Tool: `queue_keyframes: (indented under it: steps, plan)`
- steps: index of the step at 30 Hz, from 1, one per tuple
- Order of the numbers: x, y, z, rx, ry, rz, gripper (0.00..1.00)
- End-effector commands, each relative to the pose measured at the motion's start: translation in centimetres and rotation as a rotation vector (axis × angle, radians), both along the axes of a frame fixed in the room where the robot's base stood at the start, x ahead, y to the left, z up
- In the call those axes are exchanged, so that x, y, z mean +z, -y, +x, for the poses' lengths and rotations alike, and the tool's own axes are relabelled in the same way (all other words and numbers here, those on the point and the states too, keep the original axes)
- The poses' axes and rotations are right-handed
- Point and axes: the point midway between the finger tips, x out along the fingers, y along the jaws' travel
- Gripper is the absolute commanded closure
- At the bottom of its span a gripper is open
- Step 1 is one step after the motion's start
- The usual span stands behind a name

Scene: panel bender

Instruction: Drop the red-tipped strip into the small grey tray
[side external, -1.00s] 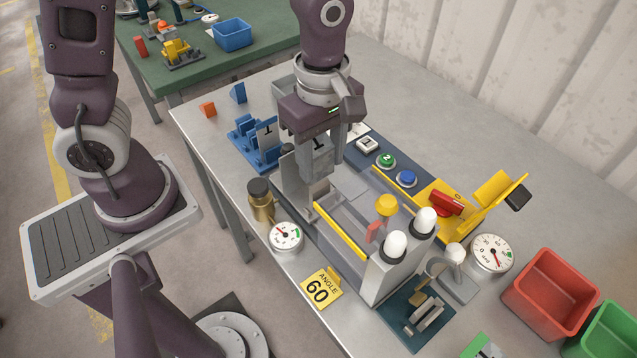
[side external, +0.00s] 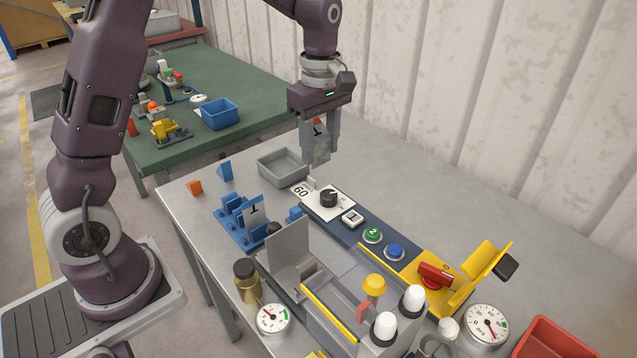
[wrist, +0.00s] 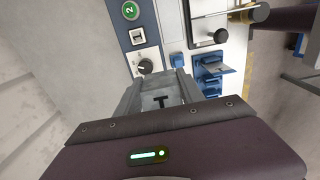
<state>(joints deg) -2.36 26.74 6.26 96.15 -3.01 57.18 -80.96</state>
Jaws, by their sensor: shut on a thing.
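My gripper (side external: 320,156) is shut on the red-tipped strip (side external: 318,146). The strip is a grey plate held upright between the fingers. A bit of red shows at its top and a dark mark below. In the wrist view the strip (wrist: 165,103) shows between the fingers with a black mark; its red tip is not clear there. The small grey tray (side external: 265,171) stands on the table at the back. It looks empty. My gripper is above the table, just right of the tray in the side view. I cannot make out the tray in the wrist view.
A blue rack (side external: 240,229) holds a grey plate marked 1. The bender's upright grey plate (side external: 288,257) stands nearer. Table right of the gripper is clear.

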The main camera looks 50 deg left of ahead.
Motion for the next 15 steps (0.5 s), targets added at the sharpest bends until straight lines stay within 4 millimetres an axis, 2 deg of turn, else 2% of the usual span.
queue_keyframes:
  steps: [1, 3, 6, 9, 15]
  plan:
    - [-0.1, -2.7, 1.3, 0.012, 0.000, 0.001, 0.73]
    - [-0.2, -6.3, 2.7, 0.011, 0.000, 0.001, 0.73]
    - [-0.4, -10.5, 3.8, 0.006, -0.002, 0.002, 0.73]
    - [-0.5, -13.7, 4.3, 0.002, -0.001, 0.002, 0.73]
    - [-0.7, -17.9, 4.5, -0.004, -0.001, 0.003, 0.73]
